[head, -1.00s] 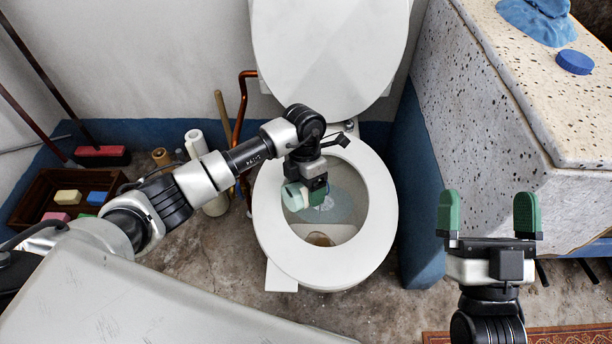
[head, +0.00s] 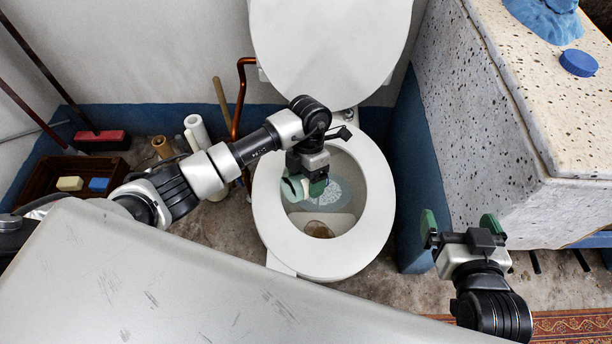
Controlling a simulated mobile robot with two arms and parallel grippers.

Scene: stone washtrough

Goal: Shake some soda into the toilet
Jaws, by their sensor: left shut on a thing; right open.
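The toilet (head: 262,224) stands in the middle with its lid raised and its seat down around the open bowl. My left gripper (head: 303,187) is over the bowl and shut on a pale green and white container (head: 292,189), taken to be the soda. The container lies tilted on its side; its opening and label cannot be made out. White specks (head: 325,192) show in the bowl to its right. My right gripper (head: 461,230) is open and empty, right of the toilet and in front of the stone trough.
The speckled stone trough (head: 488,130) fills the right, with a blue round lid (head: 578,63) and a blue cloth (head: 545,15) on top. A wooden crate (head: 35,167) with soaps (head: 70,183) stands at left, near a paper roll (head: 197,132) and a copper pipe (head: 240,95).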

